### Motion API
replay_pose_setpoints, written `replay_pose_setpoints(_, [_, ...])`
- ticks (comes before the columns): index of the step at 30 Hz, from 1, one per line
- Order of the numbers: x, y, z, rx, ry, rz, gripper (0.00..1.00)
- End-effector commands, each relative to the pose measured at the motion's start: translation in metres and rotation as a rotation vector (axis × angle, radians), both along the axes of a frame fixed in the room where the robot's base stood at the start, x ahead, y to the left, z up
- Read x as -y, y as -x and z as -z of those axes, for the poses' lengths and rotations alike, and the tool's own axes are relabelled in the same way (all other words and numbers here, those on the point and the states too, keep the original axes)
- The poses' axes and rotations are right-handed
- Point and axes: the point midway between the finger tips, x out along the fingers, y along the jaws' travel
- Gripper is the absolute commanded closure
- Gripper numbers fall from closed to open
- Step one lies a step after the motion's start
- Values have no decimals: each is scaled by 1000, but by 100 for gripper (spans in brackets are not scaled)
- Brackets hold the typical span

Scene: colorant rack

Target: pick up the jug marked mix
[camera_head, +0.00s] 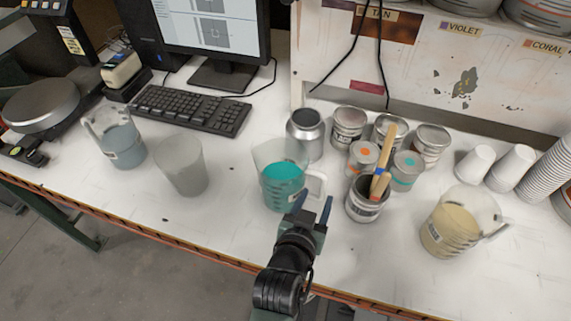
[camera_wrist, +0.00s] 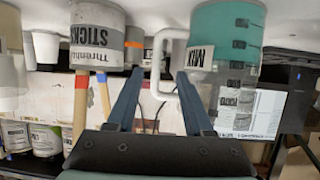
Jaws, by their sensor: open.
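The jug marked mix (camera_head: 281,190) is clear with teal liquid and stands upright on the white bench. Its MIX label shows upside down on the jug in the wrist view (camera_wrist: 225,35). Its white handle (camera_wrist: 160,62) points right in the head view. My gripper (camera_head: 313,206) is open at the handle side of the jug. In the wrist view the handle appears between the two fingertips of my gripper (camera_wrist: 160,76). Whether the fingers touch it I cannot tell.
A sticks tin (camera_head: 364,205) with wooden sticks stands close right of my gripper. A silver can (camera_head: 305,135) is behind the jug. A grey cup (camera_head: 182,168) and a blue-grey jug (camera_head: 121,145) stand left, a beige jug (camera_head: 450,232) right. The bench's front edge is near.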

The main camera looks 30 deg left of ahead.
Motion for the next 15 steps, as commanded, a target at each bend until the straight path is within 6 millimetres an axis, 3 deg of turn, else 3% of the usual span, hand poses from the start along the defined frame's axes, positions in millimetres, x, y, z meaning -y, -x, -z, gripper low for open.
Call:
replay_pose_setpoints(5, [-1, -9, 1, 1, -1, -1, 48])
replay_pose_setpoints(15, [-6, -47, 12, 0, 1, -1, 48])
